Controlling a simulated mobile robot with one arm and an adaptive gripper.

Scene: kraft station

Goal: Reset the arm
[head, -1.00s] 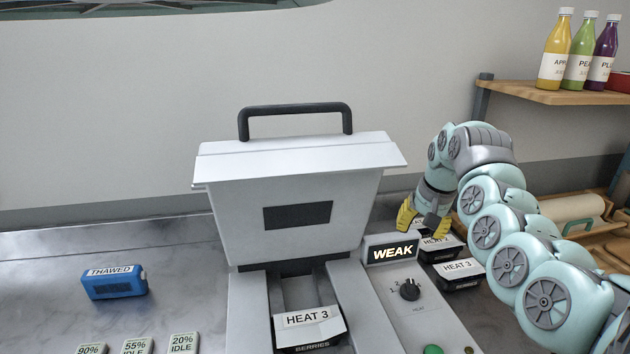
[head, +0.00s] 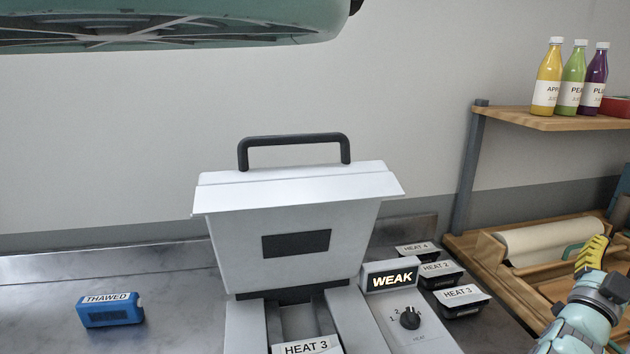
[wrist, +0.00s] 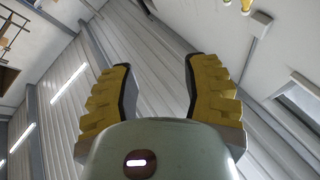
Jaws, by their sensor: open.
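My gripper (head: 592,250) is at the right edge of the head view, beside the wooden rack, with its yellow fingers pointing up. In the wrist view its two yellow fingers (wrist: 160,85) are spread apart with nothing between them. The gripper is clear of the counter and touches nothing that I can see.
A grey sealing machine (head: 290,238) with a raised lid stands mid-counter, a HEAT 3 tray (head: 306,346) at its front. Its display (head: 391,277) reads WEAK. Labelled trays (head: 462,299) stand right of it. A blue THAWED block (head: 110,311) lies left. Bottles (head: 573,80) stand on a shelf.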

